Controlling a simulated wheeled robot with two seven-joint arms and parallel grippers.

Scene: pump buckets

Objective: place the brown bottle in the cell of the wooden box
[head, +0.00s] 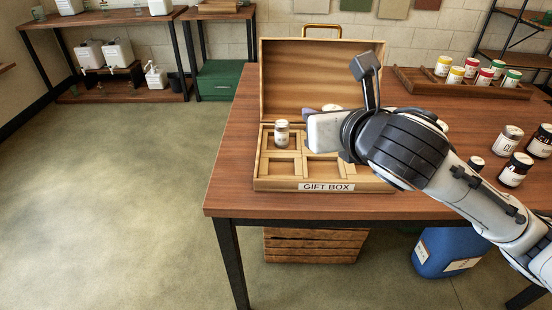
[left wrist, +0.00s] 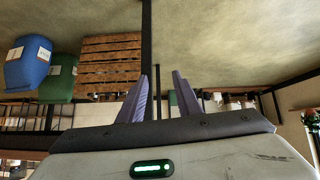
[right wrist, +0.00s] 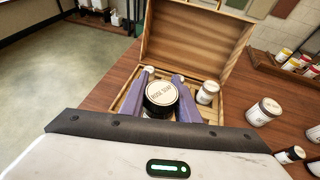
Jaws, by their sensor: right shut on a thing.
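The wooden box (head: 262,171) stands open on the table, its lid raised at the back and a GIFT BOX label on its front. A small jar (head: 282,133) with a pale label stands in its back left cell. The front cells in view are empty. My right gripper (right wrist: 162,78) is over the box, shut on a dark round-topped container with a pale printed top, seemingly the brown bottle (right wrist: 160,93). My right arm hides the bottle in the head view. A white-lidded jar (right wrist: 207,93) stands right of it. My left gripper (left wrist: 158,95) is open and empty, low beside the table.
Several loose jars (head: 508,140) stand on the table at the right. A wooden tray (head: 415,84) with several colored-lid jars is at the back right. Below the table are a wooden crate (head: 312,245) and a blue barrel (head: 440,250). The front left tabletop is clear.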

